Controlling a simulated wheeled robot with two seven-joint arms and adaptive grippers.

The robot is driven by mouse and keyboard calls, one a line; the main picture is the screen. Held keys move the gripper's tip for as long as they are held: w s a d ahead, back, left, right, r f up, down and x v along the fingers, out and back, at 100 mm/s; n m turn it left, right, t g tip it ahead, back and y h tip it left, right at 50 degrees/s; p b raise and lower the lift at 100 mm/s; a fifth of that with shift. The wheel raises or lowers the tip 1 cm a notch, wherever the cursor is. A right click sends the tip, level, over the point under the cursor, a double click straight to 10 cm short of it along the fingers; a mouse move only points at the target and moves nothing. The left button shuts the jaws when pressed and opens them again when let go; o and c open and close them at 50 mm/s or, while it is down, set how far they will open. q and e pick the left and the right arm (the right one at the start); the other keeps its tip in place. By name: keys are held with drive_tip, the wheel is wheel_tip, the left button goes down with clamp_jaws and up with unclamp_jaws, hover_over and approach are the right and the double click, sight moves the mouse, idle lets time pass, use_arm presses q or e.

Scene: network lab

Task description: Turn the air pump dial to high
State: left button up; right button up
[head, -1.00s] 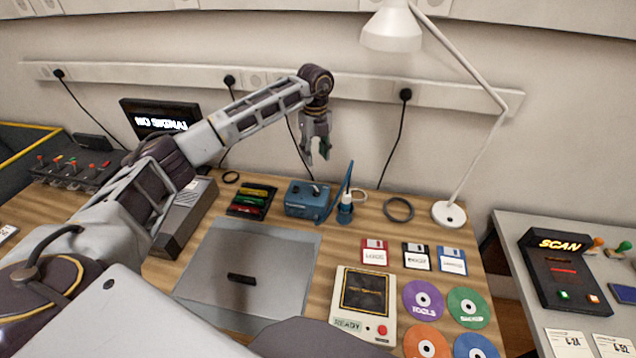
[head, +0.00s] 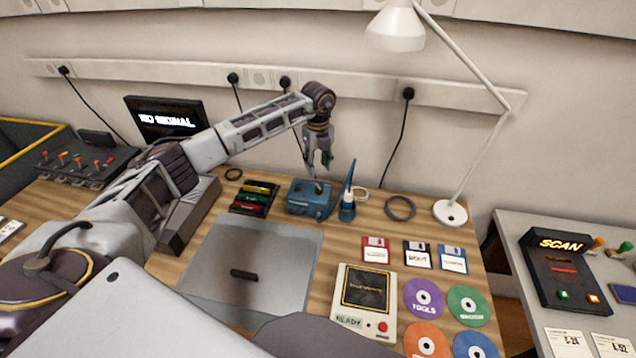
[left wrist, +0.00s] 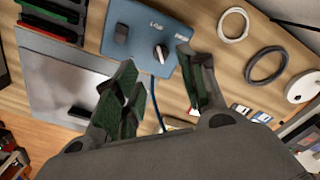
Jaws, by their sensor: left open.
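The air pump is a blue box (head: 308,198) at the back of the wooden bench, and it also shows in the left wrist view (left wrist: 146,30). In the left wrist view its dial (left wrist: 160,53) is a dark knob with a white mark, beside small labels too blurred to read fully. A second dark raised part (left wrist: 121,33) sits on the same face. My left gripper (head: 318,166) is open and empty, pointing down just above the pump. In the left wrist view its two fingers (left wrist: 160,88) are spread on either side below the dial, apart from it. My right gripper is out of view.
A cable ring (head: 400,208) and a white lamp (head: 450,212) are to the right. A grey mat (head: 215,270) lies in front.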

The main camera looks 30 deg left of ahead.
sight(319, 189)
use_arm(q)
wheel_tip(319, 189, down, 7)
drive_tip(key=shift+r+p, duration=0.15)
drive_tip(key=shift+p, duration=0.25)
drive_tip(key=shift+f, duration=1.05)
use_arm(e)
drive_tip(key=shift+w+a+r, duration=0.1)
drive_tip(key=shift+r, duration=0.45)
use_arm(q)
drive_tip(key=c, duration=0.9)
clamp_jaws()
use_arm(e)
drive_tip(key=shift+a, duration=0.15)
